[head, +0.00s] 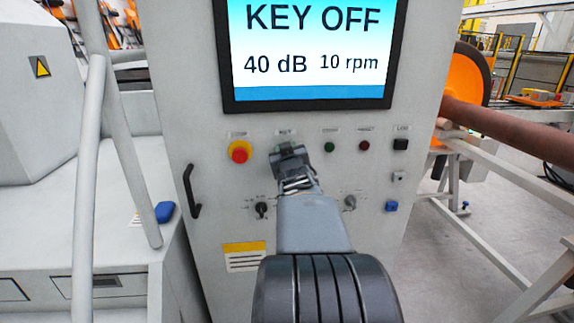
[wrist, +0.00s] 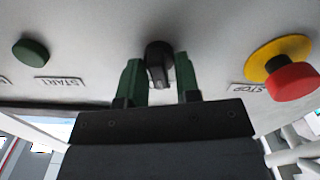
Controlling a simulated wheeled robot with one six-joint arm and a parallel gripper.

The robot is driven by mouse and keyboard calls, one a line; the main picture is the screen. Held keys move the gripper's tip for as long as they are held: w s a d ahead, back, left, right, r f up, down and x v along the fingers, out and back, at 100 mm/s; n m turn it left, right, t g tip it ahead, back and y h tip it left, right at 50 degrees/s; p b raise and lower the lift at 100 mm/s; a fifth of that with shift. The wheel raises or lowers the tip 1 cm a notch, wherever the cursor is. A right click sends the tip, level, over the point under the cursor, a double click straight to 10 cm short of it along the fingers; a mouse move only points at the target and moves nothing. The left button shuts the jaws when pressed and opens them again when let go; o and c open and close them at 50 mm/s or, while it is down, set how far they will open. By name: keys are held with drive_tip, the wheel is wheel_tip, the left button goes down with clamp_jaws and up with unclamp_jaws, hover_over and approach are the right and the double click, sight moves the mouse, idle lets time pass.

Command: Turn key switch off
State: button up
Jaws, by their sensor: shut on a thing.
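The key switch (wrist: 158,54) is a black knob on the grey panel (head: 217,150). In the wrist view it sits between the two green fingers of my gripper (wrist: 158,66), which is shut on it. In the head view my gripper (head: 289,158) reaches up to the panel below the screen and hides most of the switch. The screen (head: 310,50) reads "KEY OFF", "40 dB" and "10 rpm".
A red stop button on a yellow base (head: 239,152) is left of my gripper. Green (head: 329,147) and red (head: 364,146) buttons are to the right. Two small knobs (head: 261,209) (head: 349,203) sit lower. A black handle (head: 192,190) sticks out at the panel's left.

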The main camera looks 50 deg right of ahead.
drive_tip(key=shift+n+b, duration=1.35)
drive_tip(key=shift+n, duration=0.15)
drive_tip(key=shift+r, duration=0.1)
drive_tip(key=o, duration=0.6)
drive_tip(key=shift+a, duration=0.1)
